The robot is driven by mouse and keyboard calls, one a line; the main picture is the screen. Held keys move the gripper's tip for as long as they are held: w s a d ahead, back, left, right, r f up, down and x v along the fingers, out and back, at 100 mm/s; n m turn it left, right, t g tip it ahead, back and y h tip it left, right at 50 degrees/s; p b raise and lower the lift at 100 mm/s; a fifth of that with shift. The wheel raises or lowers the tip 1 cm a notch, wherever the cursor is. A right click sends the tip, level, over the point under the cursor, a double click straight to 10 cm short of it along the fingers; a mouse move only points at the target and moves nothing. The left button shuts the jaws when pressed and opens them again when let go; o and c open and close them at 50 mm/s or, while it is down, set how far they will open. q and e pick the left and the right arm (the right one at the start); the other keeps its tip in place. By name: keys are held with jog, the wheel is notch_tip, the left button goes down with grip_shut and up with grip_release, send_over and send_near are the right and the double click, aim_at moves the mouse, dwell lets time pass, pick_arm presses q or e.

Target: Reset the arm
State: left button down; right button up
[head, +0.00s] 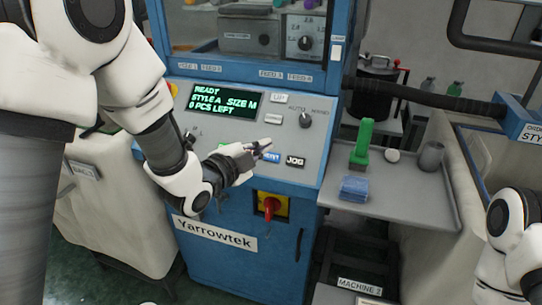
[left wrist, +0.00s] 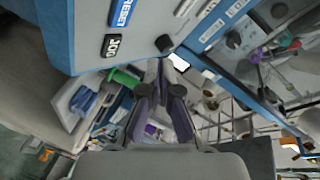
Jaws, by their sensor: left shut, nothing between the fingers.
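The blue Yarrowtek machine has a sloped control panel (head: 262,100). Its display (head: 222,101) reads "READY, STYLE A SIZE M, 0 PCS LEFT". My left gripper (head: 266,146) is shut and empty, over the lower part of the panel beside the blue reset button (head: 271,158). The black JOG button (head: 295,161) is just to the right of it. In the left wrist view the left gripper's fingers (left wrist: 163,75) point past the panel's edge, with the reset button (left wrist: 122,11) and JOG button (left wrist: 110,45) at upper left. I cannot tell whether the fingers touch the panel. My right gripper is out of view.
A red rotary switch (head: 270,206) on a yellow plate is below the panel. A grey side shelf (head: 400,199) at right holds a green-handled tool (head: 361,143), a blue block (head: 354,188) and a grey cup (head: 431,156). A black hose (head: 425,95) crosses behind.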

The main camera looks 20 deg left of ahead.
pick_arm(q)
jog(key=shift+f, duration=0.1)
jog(key=s+a+f+n+g+y+p, duration=0.15)
jog(key=s+f+g, duration=0.35)
jog(key=f, duration=0.8)
jog(key=s+a+f+n+g+y+p, duration=0.15)
jog(key=s+f, duration=0.45)
jog(key=f, duration=0.6)
jog(key=s+a+f+n+g+y+p, duration=0.1)
jog(key=s+f+n+g, duration=0.3)
jog(key=s, duration=0.7)
jog(key=s+a+f+n+g+y+p, duration=0.1)
jog(key=s+a+f+n+g, duration=0.2)
jog(key=s+n, duration=0.6)
notch_tip(320, 180, down, 3)
jog(key=s+g, duration=0.2)
jog(key=shift+s+f, duration=0.15)
jog(key=shift+s, duration=0.15)
jog(key=shift+a, duration=0.1)
